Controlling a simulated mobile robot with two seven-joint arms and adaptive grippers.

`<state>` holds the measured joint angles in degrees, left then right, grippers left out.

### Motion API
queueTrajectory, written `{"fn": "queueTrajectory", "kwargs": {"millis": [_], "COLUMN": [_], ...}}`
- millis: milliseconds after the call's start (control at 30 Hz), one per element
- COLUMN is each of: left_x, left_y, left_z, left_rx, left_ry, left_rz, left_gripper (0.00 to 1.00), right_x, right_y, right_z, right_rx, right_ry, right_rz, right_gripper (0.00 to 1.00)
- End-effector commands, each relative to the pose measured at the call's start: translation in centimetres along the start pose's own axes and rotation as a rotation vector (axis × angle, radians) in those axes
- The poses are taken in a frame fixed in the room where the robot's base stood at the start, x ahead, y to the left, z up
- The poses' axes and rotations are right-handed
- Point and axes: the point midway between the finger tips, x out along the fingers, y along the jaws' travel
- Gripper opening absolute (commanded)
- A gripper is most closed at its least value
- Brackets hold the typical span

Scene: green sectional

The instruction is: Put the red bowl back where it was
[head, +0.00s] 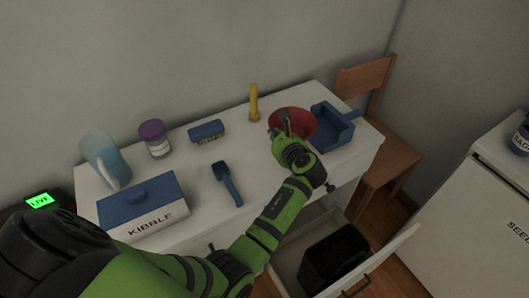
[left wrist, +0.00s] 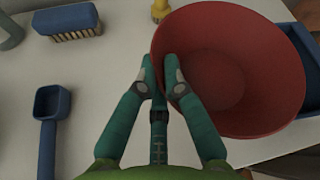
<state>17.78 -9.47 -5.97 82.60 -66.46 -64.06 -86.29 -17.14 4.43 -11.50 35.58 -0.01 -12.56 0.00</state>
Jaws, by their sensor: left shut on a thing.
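The red bowl (head: 302,122) is at the right part of the white table, just left of the blue tray (head: 334,138). My left gripper (head: 286,131) is shut on the near-left rim of the bowl, and its arm hides part of the bowl. In the left wrist view my left gripper (left wrist: 159,66) has its fingers pinched at the left rim of the bowl (left wrist: 240,65), which overlaps the blue tray (left wrist: 304,52) in the picture. I cannot tell whether the bowl touches the table. My right gripper is not in view.
On the table (head: 262,178) are a kibble box (head: 145,207), a pitcher (head: 100,158), a purple-lidded jar (head: 155,140), a brush (head: 206,131), a blue scoop (head: 228,184) and a yellow-handled object (head: 254,103). An open drawer (head: 290,255) holds a black container. A chair (head: 385,160) stands right.

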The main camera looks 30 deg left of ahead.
Motion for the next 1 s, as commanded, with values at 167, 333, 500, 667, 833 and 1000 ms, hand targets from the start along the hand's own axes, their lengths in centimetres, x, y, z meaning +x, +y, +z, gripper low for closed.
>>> {"fn": "queueTrajectory", "kwargs": {"millis": [167,333,500,667,833,1000], "left_x": [0.8,1.0,1.6,2.3,2.5,2.4], "left_y": [3.5,4.6,5.3,6.2,6.3,6.2], "left_z": [-0.1,-0.1,-1.4,-3.1,-3.4,-3.2], "left_rx": [-0.001,-0.001,-0.002,-0.003,-0.002,-0.001], "left_ry": [0.0,-0.001,0.0,0.001,0.001,0.001], "left_rz": [-0.002,-0.002,-0.002,-0.002,-0.003,-0.003], "left_gripper": [0.0,0.0,0.0,0.0,0.0,0.0], "right_x": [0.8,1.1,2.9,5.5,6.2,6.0], "right_y": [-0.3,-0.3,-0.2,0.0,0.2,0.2], "right_z": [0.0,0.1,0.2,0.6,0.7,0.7], "right_rx": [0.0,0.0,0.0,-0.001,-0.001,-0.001], "right_ry": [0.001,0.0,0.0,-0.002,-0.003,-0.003], "right_rz": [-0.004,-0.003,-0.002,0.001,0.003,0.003], "right_gripper": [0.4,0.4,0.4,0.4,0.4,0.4]}}
